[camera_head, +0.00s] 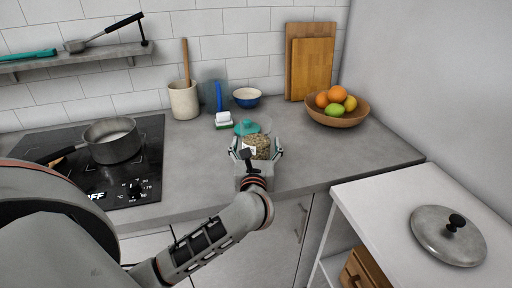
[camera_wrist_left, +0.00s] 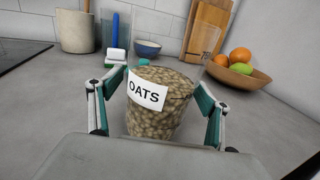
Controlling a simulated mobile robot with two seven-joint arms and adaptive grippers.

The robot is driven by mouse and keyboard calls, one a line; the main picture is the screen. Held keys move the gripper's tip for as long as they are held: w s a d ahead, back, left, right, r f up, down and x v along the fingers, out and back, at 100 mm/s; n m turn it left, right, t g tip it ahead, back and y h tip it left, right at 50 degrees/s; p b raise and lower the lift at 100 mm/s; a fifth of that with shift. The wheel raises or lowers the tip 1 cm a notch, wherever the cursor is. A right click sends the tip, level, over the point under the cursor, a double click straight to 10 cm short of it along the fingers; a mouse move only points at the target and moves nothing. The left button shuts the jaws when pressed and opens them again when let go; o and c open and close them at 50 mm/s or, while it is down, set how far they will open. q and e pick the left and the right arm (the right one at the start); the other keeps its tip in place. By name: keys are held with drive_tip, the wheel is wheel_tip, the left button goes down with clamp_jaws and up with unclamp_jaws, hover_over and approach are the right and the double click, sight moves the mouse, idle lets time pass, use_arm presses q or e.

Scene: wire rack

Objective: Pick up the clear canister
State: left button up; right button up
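The clear canister (camera_head: 257,146) stands on the grey counter, filled with oats-like pieces and bearing a white label. In the left wrist view the canister (camera_wrist_left: 158,115) fills the middle, and its label reads OATS. My left gripper (camera_head: 257,154) is around it, one finger on each side. In the left wrist view the fingers of my left gripper (camera_wrist_left: 160,88) lie close against the canister's sides. I cannot tell whether they press on it. The canister looks upright, and its base is hidden by the gripper in the head view. My right gripper is not in view.
A teal lid-like thing (camera_head: 247,127) lies just behind the canister. A scrub brush (camera_head: 222,118), a crock (camera_head: 184,100) and a blue bowl (camera_head: 247,98) stand behind. A fruit bowl (camera_head: 338,116) is at right; a pot (camera_head: 112,141) sits on the hob at left.

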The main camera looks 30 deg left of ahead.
use_arm(q)
drive_tip(key=c, duration=1.2)
drive_tip(key=shift+c, duration=0.3)
drive_tip(key=shift+r, duration=0.2)
